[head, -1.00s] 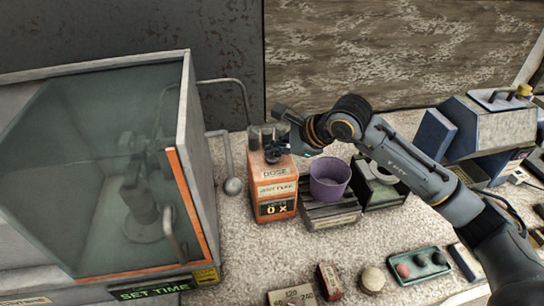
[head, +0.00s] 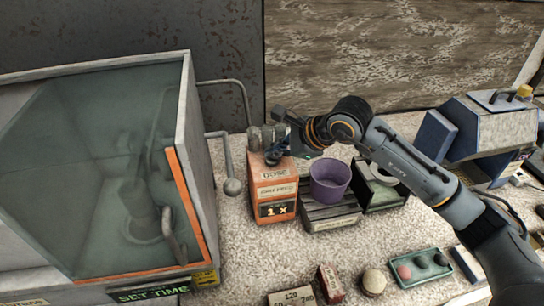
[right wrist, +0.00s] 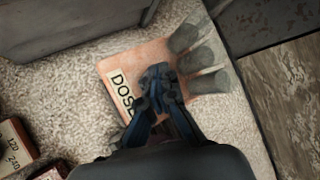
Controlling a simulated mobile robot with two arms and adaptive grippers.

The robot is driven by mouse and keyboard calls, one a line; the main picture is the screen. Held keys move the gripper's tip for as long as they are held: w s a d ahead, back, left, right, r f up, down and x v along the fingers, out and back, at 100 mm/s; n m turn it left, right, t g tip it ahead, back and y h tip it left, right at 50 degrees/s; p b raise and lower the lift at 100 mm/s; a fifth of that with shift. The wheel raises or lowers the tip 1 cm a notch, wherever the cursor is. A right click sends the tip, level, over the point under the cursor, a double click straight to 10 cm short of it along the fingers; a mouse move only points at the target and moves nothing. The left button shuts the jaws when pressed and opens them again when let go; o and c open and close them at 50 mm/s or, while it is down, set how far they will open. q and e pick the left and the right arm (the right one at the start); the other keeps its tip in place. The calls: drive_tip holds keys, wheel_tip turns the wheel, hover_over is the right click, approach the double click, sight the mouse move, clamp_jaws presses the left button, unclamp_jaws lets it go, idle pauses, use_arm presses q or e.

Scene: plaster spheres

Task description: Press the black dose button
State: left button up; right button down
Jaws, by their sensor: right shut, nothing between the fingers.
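The orange dose box (head: 274,190) stands upright on the speckled bench, with a DOSE label near its top and a display on its front reading "1 x". My right gripper (head: 277,150) is shut and empty, its fingertips at the top of the box beside several grey cylinders (head: 266,134). In the right wrist view, the fingertips (right wrist: 158,82) are over the top face of the orange box (right wrist: 118,68), next to the DOSE label. The black button cannot be seen; the fingers cover that part of the top. My left gripper is not in view.
A purple cup (head: 330,180) stands on a grey slatted block just right of the box. A glass-fronted cabinet (head: 190,150) is on the left. A green tray (head: 425,264) with small balls lies at the front right.

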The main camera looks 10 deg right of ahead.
sight(275, 160)
drive_tip(key=shift+r, duration=0.8)
drive_tip(key=shift+r+p, duration=0.1)
drive_tip(key=shift+p, duration=0.2)
drive_tip(key=shift+r+p, duration=1.05)
drive_tip(key=shift+r, duration=1.35)
